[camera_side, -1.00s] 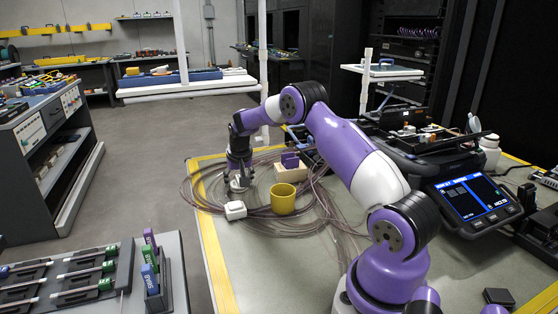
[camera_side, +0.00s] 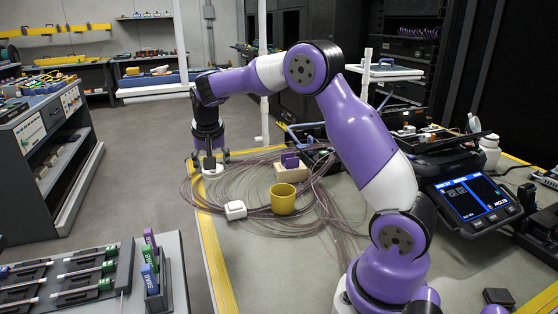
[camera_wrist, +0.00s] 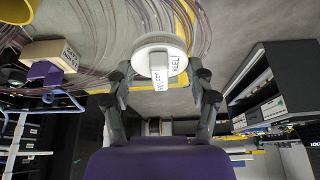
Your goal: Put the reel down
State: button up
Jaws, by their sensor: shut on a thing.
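The reel (camera_wrist: 150,42) is a white disc with a raised, labelled block, held between my fingers in the wrist view. In the side view the reel (camera_side: 212,172) is small and white, below my gripper at the far left edge of the table. My gripper (camera_side: 210,158) points down and is shut on the reel; its fingers (camera_wrist: 160,76) flank the block in the wrist view. Whether the reel touches the table is hard to tell.
Looped clear cable (camera_side: 250,222) spreads over the table (camera_side: 265,280) beside the reel. A yellow cup (camera_side: 283,199), a small white box (camera_side: 235,210) and a wooden block with a purple part (camera_side: 290,172) stand to the right. Yellow tape (camera_side: 216,265) marks the table edge.

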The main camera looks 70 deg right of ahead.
jog(key=s+a+m+g, duration=0.3)
jog(key=s+m, duration=0.5)
jog(key=s, duration=0.3)
jog(key=s+a+m+g, duration=0.3)
jog(key=s+m, duration=0.6)
jog(key=s, duration=0.2)
send_over(326, 226)
jog(key=w+a, duration=0.1)
notch_tip(326, 226, down, 6)
jog(key=shift+a+f, duration=0.1)
jog(key=shift+a, duration=0.05)
jog(key=shift+f, duration=2.1)
jog(key=o, duration=1.1)
jog(key=shift+f, duration=0.1)
jog(key=shift+o, duration=0.2)
